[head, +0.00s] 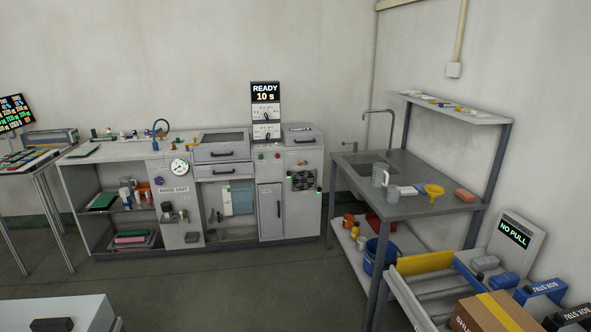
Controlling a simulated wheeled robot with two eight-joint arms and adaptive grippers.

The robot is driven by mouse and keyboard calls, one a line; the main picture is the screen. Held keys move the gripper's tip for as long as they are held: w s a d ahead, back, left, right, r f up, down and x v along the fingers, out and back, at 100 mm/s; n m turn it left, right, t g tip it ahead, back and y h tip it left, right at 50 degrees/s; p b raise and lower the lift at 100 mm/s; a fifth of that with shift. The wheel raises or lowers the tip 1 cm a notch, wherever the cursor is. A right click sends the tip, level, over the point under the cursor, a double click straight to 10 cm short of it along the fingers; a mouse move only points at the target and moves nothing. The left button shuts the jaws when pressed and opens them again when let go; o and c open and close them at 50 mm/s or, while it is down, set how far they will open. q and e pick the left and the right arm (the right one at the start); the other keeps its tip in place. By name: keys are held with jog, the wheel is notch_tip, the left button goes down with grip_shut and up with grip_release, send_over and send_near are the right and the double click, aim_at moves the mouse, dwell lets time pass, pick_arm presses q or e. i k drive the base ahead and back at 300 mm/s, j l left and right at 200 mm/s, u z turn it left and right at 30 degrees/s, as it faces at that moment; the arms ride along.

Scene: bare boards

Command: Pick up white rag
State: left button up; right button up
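I cannot pick out a white rag for certain. A small pale, flat item (408,190) lies on the grey sink table (440,205), between a grey jug (380,177) and a yellow funnel (433,191); it is too small to tell whether it is cloth. A pale blue-white sheet (239,200), perhaps cloth, shows in an open bay of the long grey bench at the back wall. Small white items also lie on the shelf above the sink table, too small to name. Neither of my grippers is in view.
An orange-red block (465,195) lies near the sink table's right edge. A blue bucket (378,255) stands on its lower shelf. A roller conveyor (415,290) with a cardboard box (492,312) fills the lower right. The floor (225,285) between the benches is clear.

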aim_at(405, 191)
jog(key=i+z, duration=0.15)
jog(key=i, duration=0.4)
jog(key=i+j+z, duration=0.15)
jog(key=i, duration=0.35)
jog(key=i+j+z, duration=0.1)
jog(key=i, duration=0.45)
jog(key=i+j+z, duration=0.15)
jog(key=i+j, duration=0.15)
jog(key=i, duration=0.2)
jog(key=i+j+z, duration=0.25)
jog(key=i, duration=0.5)
jog(key=i+z, duration=0.2)
jog(key=z, duration=0.2)
jog(key=i+j+z, duration=0.2)
jog(key=z, duration=0.2)
jog(key=i+j+z, duration=0.15)
jog(key=z, duration=0.25)
